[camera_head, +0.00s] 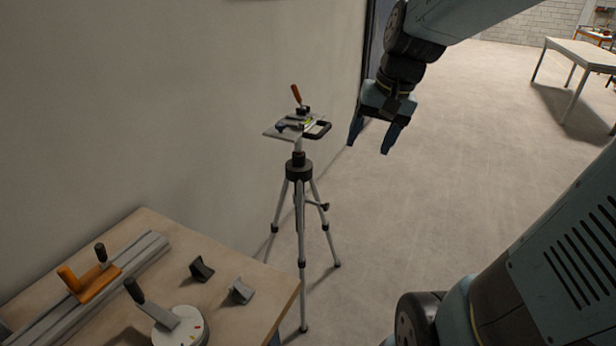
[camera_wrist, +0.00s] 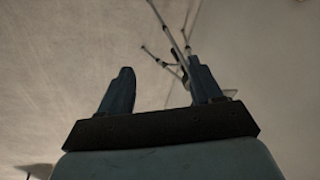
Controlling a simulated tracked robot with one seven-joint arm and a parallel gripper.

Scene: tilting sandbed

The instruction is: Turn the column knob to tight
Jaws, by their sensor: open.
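A silver tripod (camera_head: 299,210) with a black collar (camera_head: 299,170) stands on the floor beside the wall. A small dark knob (camera_head: 325,206) sticks out on its right side, below the collar; I take it for the column knob, and cannot tell whether it is tight or loose. My gripper (camera_head: 368,146) is open and empty, pointing down to the right of the tripod head and above the knob's height, touching nothing. In the wrist view the open fingers of my gripper (camera_wrist: 160,68) show, with tripod legs (camera_wrist: 166,22) beyond; the right finger hides part of the tripod.
A wooden bench (camera_head: 262,296) with a rail, clamps and a round dial stands at lower left.

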